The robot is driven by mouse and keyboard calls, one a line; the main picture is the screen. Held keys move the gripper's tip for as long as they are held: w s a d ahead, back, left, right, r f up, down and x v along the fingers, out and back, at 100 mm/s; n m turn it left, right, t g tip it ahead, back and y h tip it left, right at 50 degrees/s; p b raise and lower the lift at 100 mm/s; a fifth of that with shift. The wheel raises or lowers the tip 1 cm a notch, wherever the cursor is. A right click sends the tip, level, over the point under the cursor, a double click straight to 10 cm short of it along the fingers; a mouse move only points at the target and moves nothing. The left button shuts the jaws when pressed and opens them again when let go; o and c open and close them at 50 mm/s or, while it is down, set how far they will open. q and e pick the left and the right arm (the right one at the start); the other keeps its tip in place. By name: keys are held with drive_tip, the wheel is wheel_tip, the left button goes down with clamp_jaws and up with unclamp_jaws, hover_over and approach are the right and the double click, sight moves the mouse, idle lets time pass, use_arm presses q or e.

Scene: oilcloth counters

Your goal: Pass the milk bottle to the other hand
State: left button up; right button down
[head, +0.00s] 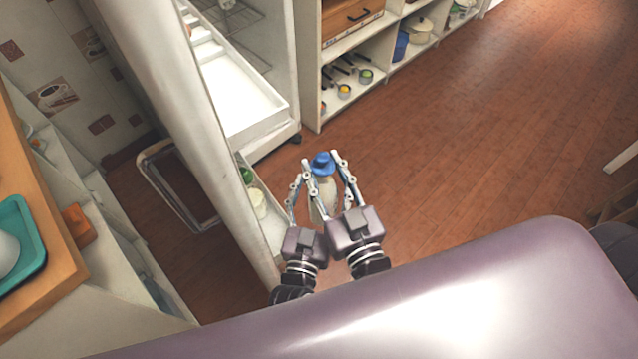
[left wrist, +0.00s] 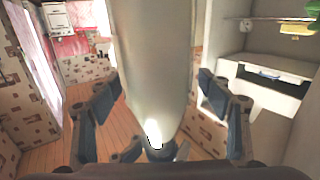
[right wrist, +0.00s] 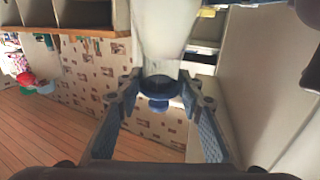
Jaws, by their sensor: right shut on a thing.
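The milk bottle (head: 322,200) is pale with a blue cap (head: 322,162). It is held in the air between my two grippers in the head view. My right gripper (head: 325,163) is shut on it near the cap; the right wrist view shows its fingertips on both sides of the bottle's cap end (right wrist: 158,86). My left gripper (head: 297,185) is close beside the right one. In the left wrist view the bottle (left wrist: 155,60) passes between the left fingers, which stand apart on either side. Part of the bottle is hidden by the grippers in the head view.
An open white fridge (head: 235,95) stands to the left, with its door shelf (head: 262,215) holding containers close beside my left gripper. Shelves with pots (head: 365,70) are behind. A counter with a teal tray (head: 38,225) is at far left.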

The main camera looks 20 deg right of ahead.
use_arm(q)
clamp_jaws()
use_arm(e)
drive_tip(key=shift+d+r, duration=0.1)
drive_tip(key=shift+r, duration=0.1)
drive_tip(key=c, duration=1.7)
unclamp_jaws()
drive_tip(key=o, duration=0.5)
drive_tip(key=shift+c, duration=0.2)
use_arm(q)
drive_tip(key=shift+r, duration=0.2)
use_arm(e)
drive_tip(key=shift+f, duration=0.1)
